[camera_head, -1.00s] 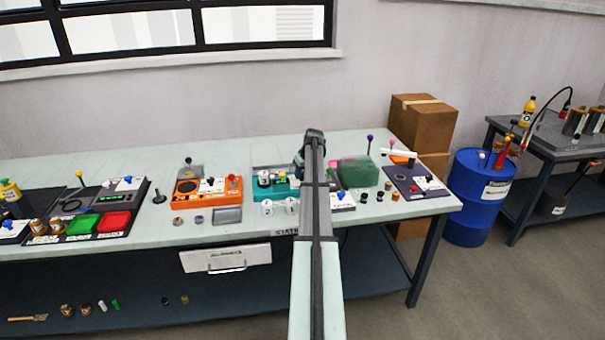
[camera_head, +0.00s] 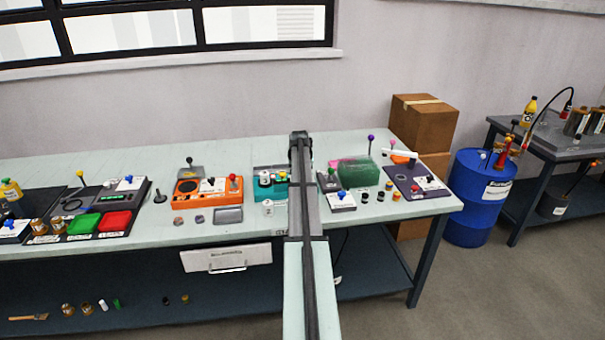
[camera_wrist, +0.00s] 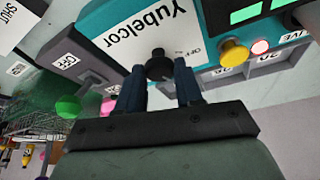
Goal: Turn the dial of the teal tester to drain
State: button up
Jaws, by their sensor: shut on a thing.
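The teal tester (camera_head: 281,191) stands on the long table in the head view, partly hidden by my arm. In the wrist view its teal body (camera_wrist: 208,33) carries a white plate marked "Yubelcor" and "OFF". The black dial (camera_wrist: 159,66) sits on that plate. My gripper (camera_wrist: 159,72) is shut on the dial, with one dark finger on each side of it. The dial's pointer setting cannot be read. In the head view my arm hides the gripper and dial.
A yellow button (camera_wrist: 233,53) and a pink button (camera_wrist: 260,46) are beside the dial. A grey device (camera_head: 337,199) stands right of the tester, with a green block (camera_head: 360,174) behind it. An orange device (camera_head: 205,190) stands to the left.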

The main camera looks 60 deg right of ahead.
jog(key=shift+w+m+g, duration=0.15)
jog(key=shift+m+g, duration=0.65)
jog(key=shift+m, duration=1.1)
jog(key=o, duration=1)
jog(key=v, duration=1.3)
jog(key=shift+a+r, duration=0.25)
jog(key=shift+a, duration=0.2)
